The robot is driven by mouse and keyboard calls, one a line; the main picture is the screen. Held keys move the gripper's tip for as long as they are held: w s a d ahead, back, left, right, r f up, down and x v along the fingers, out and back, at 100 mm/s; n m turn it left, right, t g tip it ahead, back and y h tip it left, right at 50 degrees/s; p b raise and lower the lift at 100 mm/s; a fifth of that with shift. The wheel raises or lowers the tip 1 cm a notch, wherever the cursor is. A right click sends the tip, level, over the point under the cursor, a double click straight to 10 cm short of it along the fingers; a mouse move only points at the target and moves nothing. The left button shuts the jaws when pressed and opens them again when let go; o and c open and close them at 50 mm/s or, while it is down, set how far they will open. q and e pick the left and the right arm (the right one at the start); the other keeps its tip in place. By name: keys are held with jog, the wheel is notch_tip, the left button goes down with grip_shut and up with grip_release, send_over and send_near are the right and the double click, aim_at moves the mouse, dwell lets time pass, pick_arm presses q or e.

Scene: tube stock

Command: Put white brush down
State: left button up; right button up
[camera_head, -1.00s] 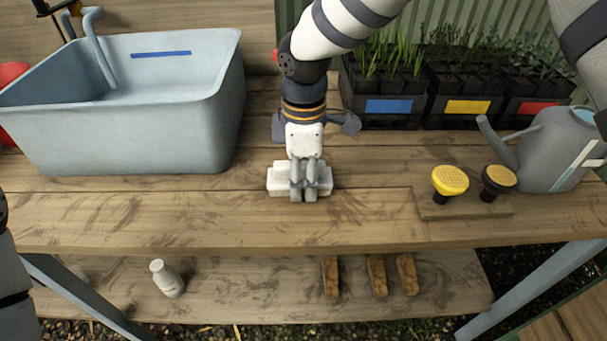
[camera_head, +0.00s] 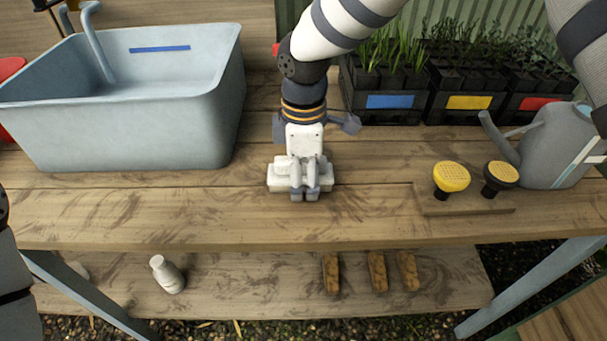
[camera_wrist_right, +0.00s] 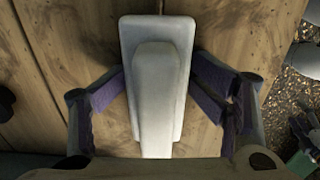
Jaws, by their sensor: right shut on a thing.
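The white brush (camera_head: 322,178) is at the middle of the bench top, near its front edge. It appears to rest on the wood or very close to it; I cannot see under it. My right gripper (camera_head: 304,193) reaches down over it and is shut on it. In the right wrist view the white brush (camera_wrist_right: 157,35) lies lengthwise between the two fingers of my right gripper (camera_wrist_right: 160,82), its raised handle facing the camera. The purple pads are close against its two long sides.
A blue-grey sink (camera_head: 130,130) stands left. Plant crates (camera_head: 390,116) with coloured labels stand behind, right. A white bottle (camera_head: 167,274) and wooden brushes (camera_head: 377,270) lie below. Bench beside the gripper is clear.

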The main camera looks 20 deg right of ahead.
notch_tip(320, 180, up, 13)
jog(key=shift+r+p, duration=0.1)
jog(key=shift+p, duration=0.2)
